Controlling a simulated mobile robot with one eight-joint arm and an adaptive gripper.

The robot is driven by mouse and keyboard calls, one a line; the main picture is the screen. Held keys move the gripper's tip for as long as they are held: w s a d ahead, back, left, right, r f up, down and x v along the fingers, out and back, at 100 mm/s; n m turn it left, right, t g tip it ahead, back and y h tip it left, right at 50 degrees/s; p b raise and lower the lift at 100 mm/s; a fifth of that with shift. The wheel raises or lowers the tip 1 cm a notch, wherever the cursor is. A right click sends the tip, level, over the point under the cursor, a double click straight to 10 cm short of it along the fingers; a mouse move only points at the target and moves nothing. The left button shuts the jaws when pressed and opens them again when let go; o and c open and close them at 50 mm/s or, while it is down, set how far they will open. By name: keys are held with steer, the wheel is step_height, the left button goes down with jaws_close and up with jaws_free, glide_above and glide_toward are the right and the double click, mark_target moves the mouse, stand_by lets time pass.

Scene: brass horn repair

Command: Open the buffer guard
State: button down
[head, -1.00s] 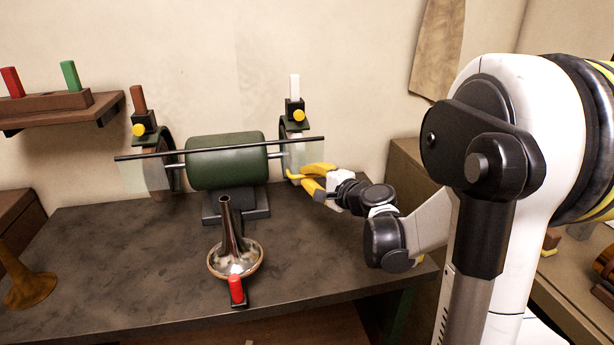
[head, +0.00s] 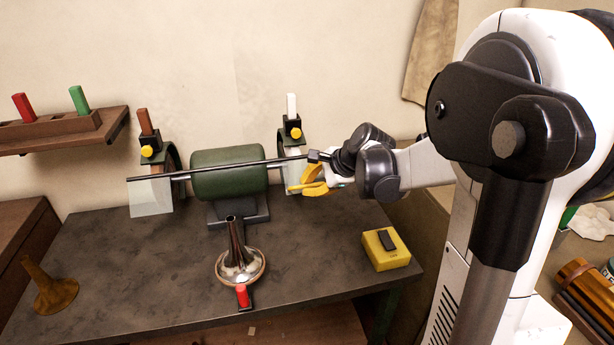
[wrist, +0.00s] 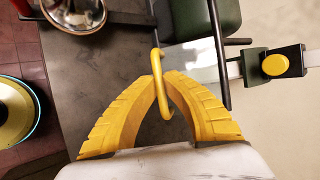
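The green buffer (head: 228,172) stands at the back of the bench with a wheel at each end. A clear guard panel hangs before each wheel, left (head: 150,198) and right (head: 294,172); a long dark bar (head: 225,169) runs across in front. In the wrist view, a yellow guard handle (wrist: 163,90) lies between the yellow fingertips of my gripper (wrist: 163,75), which close in on it from both sides. My gripper (head: 307,182) is at the right guard in the head view. The dark bar (wrist: 219,50) and green body (wrist: 211,18) lie just beyond it.
A yellow box (head: 386,249) is at the right bench edge. A brown horn piece (head: 50,288) is at left. Yellow knobs (head: 295,133) sit above the wheels. The middle bench is mostly clear.

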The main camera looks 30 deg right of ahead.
steer(key=r+g+p, duration=0.1)
steer(key=g, duration=0.1)
steer(key=r+g+y+p, duration=0.1)
steer(key=r+g+p, duration=0.1)
steer(key=r+m+g+p, duration=0.1)
steer(key=r+g+p, duration=0.1)
steer(key=shift+s+a+r, duration=0.1)
steer(key=shift+s+r, duration=0.15)
steer(key=shift+r+y+p, duration=0.3)
steer(key=shift+r+p, duration=0.1)
steer(key=shift+r, duration=0.25)
steer(key=shift+w+r+p, duration=0.55)
steer(key=shift+r, duration=0.35)
steer(key=shift+d, duration=0.2)
steer(key=c, duration=1.5)
jaws_free()
steer(key=shift+a, duration=0.1)
